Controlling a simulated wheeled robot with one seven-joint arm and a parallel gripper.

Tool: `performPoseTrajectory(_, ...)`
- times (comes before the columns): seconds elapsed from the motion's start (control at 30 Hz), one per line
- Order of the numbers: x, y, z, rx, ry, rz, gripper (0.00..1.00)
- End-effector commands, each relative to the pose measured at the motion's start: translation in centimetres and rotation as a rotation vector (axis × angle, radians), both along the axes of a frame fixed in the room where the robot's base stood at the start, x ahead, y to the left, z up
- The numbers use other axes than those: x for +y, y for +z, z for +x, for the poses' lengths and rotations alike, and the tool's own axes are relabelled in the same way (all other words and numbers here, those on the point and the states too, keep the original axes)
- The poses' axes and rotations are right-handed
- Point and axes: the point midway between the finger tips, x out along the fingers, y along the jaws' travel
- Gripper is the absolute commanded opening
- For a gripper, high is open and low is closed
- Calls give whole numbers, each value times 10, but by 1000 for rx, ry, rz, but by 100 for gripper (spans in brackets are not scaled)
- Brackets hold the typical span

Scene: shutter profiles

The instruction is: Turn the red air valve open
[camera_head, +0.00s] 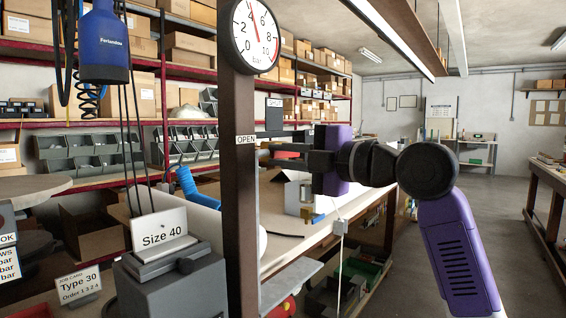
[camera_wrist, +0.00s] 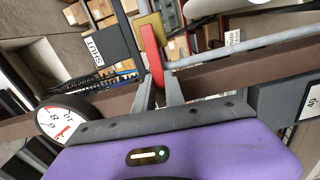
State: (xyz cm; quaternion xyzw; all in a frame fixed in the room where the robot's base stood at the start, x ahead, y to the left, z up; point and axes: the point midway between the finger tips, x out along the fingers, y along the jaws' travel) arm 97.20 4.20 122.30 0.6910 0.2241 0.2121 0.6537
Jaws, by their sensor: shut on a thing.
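The red air valve's handle (camera_wrist: 153,62) shows in the wrist view, running from a brass-coloured body (camera_wrist: 150,30) down between my gripper's fingers. My gripper (camera_wrist: 160,92) is shut on the red handle near its lower end. In the head view my gripper (camera_head: 284,160) is just right of the brown post (camera_head: 240,200), which carries an OPEN label (camera_head: 246,140). The post hides the valve body there, and my gripper partly hides the handle.
A pressure gauge (camera_head: 255,36) tops the post, its needle near 4; it also shows in the wrist view (camera_wrist: 62,122). A grey pipe (camera_wrist: 240,47) runs right from the valve. A blue hanging tool (camera_head: 103,45) and a Size 40 box (camera_head: 165,265) are left of the post.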

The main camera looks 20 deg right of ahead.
Motion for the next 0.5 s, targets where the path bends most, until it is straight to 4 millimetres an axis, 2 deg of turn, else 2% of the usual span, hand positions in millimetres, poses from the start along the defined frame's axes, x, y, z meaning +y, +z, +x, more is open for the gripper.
performPoseTrajectory(0.5, 1, -6, 0, -39, 3, -60, 0)
